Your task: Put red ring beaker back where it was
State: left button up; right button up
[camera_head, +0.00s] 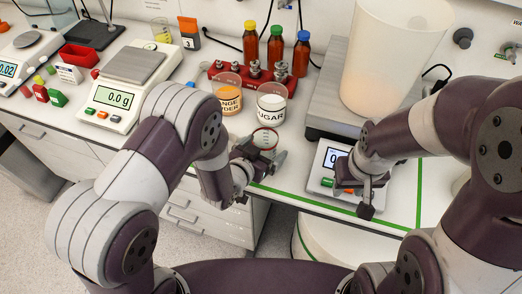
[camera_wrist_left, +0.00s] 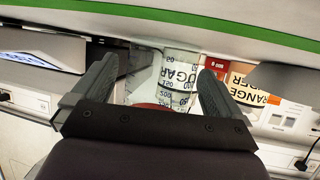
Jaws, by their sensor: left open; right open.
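The red ring beaker (camera_head: 265,139) is a small clear beaker with a red rim, near the front of the bench before the sugar cup. My left gripper (camera_head: 262,162) is open at the beaker. In the left wrist view, graduation marks of the beaker (camera_wrist_left: 172,99) show between the two spread fingers of the left gripper (camera_wrist_left: 155,88). I cannot tell whether either finger touches it. My right gripper (camera_head: 363,196) is open and empty at the front of the right scale (camera_head: 323,182), partly hiding its buttons.
The sugar cup (camera_head: 271,104) and orange powder cup (camera_head: 228,94) stand behind the beaker. A red weight rack (camera_head: 216,69) and several brown bottles (camera_head: 276,46) are further back. A large clear container (camera_head: 388,60) stands at right. Green tape (camera_head: 292,195) lines the bench's front edge.

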pick_arm(q)
jog(key=v, duration=1.2)
jog(key=a+g+y, duration=0.1)
jog(key=w+a+n+y, duration=0.1)
jog(key=a, duration=0.1)
jog(key=w+a+g+y, duration=0.1)
jog(key=a, duration=0.1)
jog(key=shift+w+f+n+g+b, duration=0.15)
jog(key=shift+n+g+b, duration=0.15)
jog(key=shift+n+b, duration=0.1)
jog(key=s+a+r+n+g+y, duration=0.3)
jog(key=s+a+r+n+g, duration=0.1)
jog(key=s+a+g, duration=0.3)
jog(key=shift+s+a+g+y, duration=0.3)
jog(key=shift+s+a, duration=0.05)
jog(key=shift+s, duration=0.35)
